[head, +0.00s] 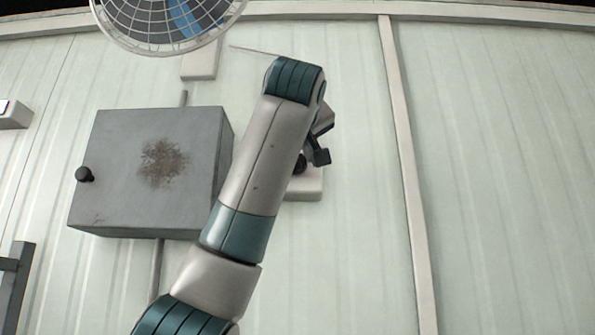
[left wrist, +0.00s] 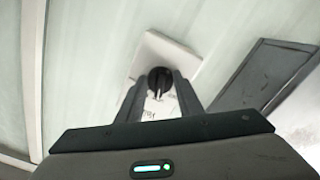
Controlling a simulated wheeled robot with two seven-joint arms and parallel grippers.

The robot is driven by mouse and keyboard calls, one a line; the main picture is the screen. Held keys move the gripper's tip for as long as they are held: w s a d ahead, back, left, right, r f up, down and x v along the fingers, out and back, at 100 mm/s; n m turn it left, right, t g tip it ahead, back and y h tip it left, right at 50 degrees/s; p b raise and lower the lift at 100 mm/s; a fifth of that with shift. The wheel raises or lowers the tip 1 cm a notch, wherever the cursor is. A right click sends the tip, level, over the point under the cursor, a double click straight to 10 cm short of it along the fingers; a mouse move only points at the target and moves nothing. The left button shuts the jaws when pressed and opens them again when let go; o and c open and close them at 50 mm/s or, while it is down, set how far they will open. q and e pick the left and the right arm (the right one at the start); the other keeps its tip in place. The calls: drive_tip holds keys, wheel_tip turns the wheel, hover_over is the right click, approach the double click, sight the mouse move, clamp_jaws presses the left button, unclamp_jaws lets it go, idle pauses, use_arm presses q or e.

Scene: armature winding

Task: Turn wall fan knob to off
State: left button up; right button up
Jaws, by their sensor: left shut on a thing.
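The wall fan (head: 168,20) hangs at the top left in the head view, its cage cut by the frame edge. The fan's black knob (head: 300,163) sits on a pale wall plate (head: 305,185), partly hidden behind my left arm. In the left wrist view the round black knob (left wrist: 159,82) shows on its pale plate (left wrist: 160,50), with dark markings below it. My left gripper (left wrist: 160,84) has its two fingers on either side of the knob, shut on it. In the head view my left gripper (head: 318,152) shows only in part. My right gripper is in neither view.
A grey metal box (head: 120,140) with a rust patch and a black knob is mounted on the wall left of my arm. A vertical pale strip (head: 405,150) runs down the wall on the right. The wall between my arm and that strip is bare.

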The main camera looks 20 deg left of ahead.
use_arm(q)
drive_tip(key=shift+n+b, duration=0.45)
drive_tip(key=shift+n, duration=4.15)
drive_tip(key=o, duration=1.1)
drive_tip(key=shift+c, duration=0.2)
drive_tip(key=shift+r, duration=0.1)
drive_tip(key=shift+s, duration=0.1)
